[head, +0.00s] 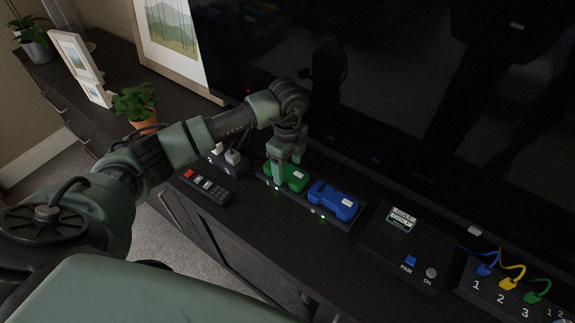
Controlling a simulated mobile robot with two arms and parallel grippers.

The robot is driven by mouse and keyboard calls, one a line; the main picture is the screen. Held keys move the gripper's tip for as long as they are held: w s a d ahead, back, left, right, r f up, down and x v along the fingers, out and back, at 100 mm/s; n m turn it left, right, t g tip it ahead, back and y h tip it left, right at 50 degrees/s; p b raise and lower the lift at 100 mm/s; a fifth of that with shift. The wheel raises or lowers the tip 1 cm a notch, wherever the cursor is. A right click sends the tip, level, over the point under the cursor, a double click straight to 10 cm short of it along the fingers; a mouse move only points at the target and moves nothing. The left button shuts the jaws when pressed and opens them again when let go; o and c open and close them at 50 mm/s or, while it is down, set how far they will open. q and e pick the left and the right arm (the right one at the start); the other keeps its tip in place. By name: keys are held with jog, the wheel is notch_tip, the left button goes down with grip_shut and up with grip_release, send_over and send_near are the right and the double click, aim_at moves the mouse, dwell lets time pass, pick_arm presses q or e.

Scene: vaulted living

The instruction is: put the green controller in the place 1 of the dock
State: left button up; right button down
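The green controller (294,178) lies in the left-hand place of the black dock (296,208). The blue controller (333,201) lies in the place to its right. A small green light shows on the dock's front edge by each place. My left gripper (286,171) points down at the green controller, with one finger across its near side. The fingers are apart, but whether they press on the controller is hard to see. The gripper hides part of the controller's left end and top. Place numbers on the dock are not readable. My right gripper is not in view.
A remote (207,187) and a socket block with plugs (232,158) are left of the dock. A black box with buttons (390,244) and a numbered cable panel (498,287) are to the right. A large TV screen (400,100) stands close behind.

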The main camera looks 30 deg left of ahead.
aim_at(288, 170)
pick_arm(q)
jog(key=shift+r, duration=0.1)
notch_tip(288, 170, up, 12)
dwell(0.6)
jog(key=shift+d, duration=0.1)
